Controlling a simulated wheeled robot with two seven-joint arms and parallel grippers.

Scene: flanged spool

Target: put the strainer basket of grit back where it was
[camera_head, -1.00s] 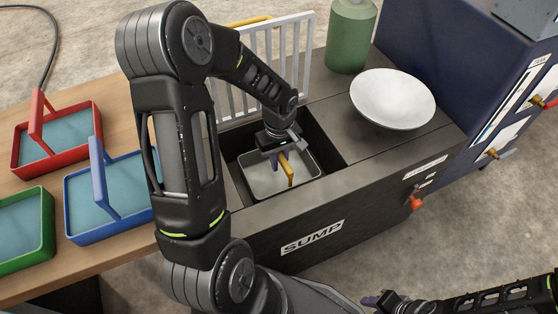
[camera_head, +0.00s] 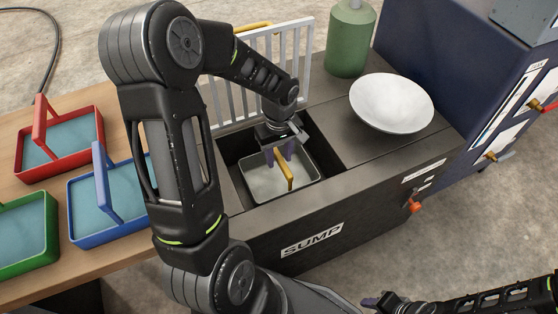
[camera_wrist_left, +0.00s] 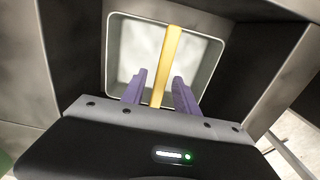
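The strainer basket (camera_head: 256,186) is a pale grey square tray with a yellow handle (camera_head: 284,172). It sits down inside the dark opening of the sump box (camera_head: 330,240). No grit can be made out in it. My left gripper (camera_head: 279,155) is over the basket with its purple fingers apart. In the left wrist view, the yellow handle (camera_wrist_left: 167,62) runs between the fingers of the left gripper (camera_wrist_left: 160,92), with gaps showing on both sides. My right gripper (camera_head: 378,302) is at the bottom edge, and its finger opening cannot be made out.
Red (camera_head: 88,160), blue (camera_head: 72,215) and green (camera_head: 52,225) handled trays stand on the wooden bench at left. A white rack (camera_head: 303,65) stands behind the opening. A white dish (camera_head: 391,102) and a green bottle (camera_head: 347,45) are on the right of the sump top.

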